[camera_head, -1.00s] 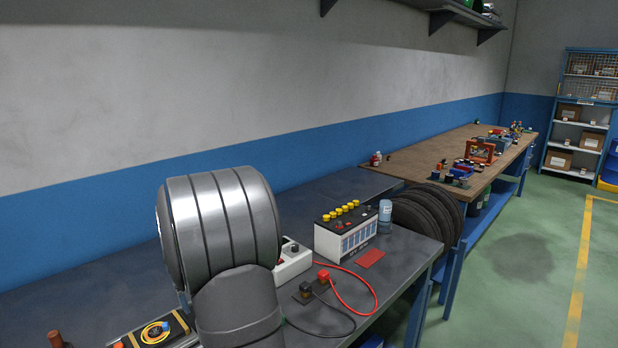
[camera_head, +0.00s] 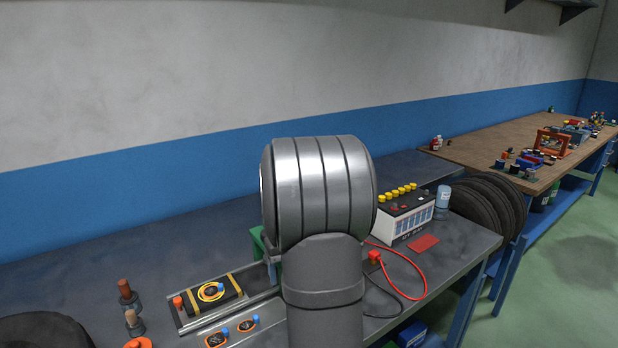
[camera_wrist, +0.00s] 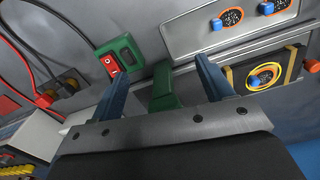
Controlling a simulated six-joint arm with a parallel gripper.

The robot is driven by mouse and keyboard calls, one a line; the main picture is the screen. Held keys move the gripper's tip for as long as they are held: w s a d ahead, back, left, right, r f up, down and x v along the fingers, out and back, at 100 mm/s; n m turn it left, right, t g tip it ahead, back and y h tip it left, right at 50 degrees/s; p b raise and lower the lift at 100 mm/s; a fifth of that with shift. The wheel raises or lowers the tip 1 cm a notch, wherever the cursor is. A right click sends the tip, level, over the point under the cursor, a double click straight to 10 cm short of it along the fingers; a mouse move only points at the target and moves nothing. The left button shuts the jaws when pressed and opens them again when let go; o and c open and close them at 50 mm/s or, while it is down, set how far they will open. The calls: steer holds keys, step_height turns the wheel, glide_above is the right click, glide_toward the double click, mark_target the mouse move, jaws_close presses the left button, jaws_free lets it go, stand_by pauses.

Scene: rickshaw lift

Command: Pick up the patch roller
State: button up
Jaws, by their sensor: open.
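My gripper (camera_wrist: 160,68) is open in the wrist view, its two blue fingers spread apart with nothing held between them. In the head view my grey arm hides most of it. No thing is plainly recognizable as the patch roller. Two upright tools with brown tops, a taller one (camera_head: 127,295) and a shorter one (camera_head: 134,324), stand on the bench left of the tray in the head view. I cannot tell whether either is the roller. They do not show in the wrist view.
A battery (camera_head: 405,217) and red cable (camera_head: 410,262) are right. A dark tyre (camera_head: 40,332) is front left.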

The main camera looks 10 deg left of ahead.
steer(key=c, duration=0.4)
steer(key=shift+c, duration=0.2)
steer(key=w+a+r+n, duration=0.1)
steer(key=w+a+r, duration=0.15)
steer(key=a, duration=0.35)
steer(key=w+a+r+n, duration=0.2)
steer(key=a+r, duration=0.1)
steer(key=a, duration=0.3)
step_height(320, 180, up, 4)
steer(key=n, duration=0.8)
glide_above(122, 281)
steer(key=f, duration=1.1)
steer(key=shift+w+d, duration=0.2)
steer(key=shift+d, duration=0.05)
steer(key=shift+s+a+f, duration=0.1)
steer(key=shift+a+f, duration=0.05)
steer(key=shift+f, duration=1.15)
steer(key=shift+s+a+f, duration=0.1)
steer(key=shift+f, duration=1.2)
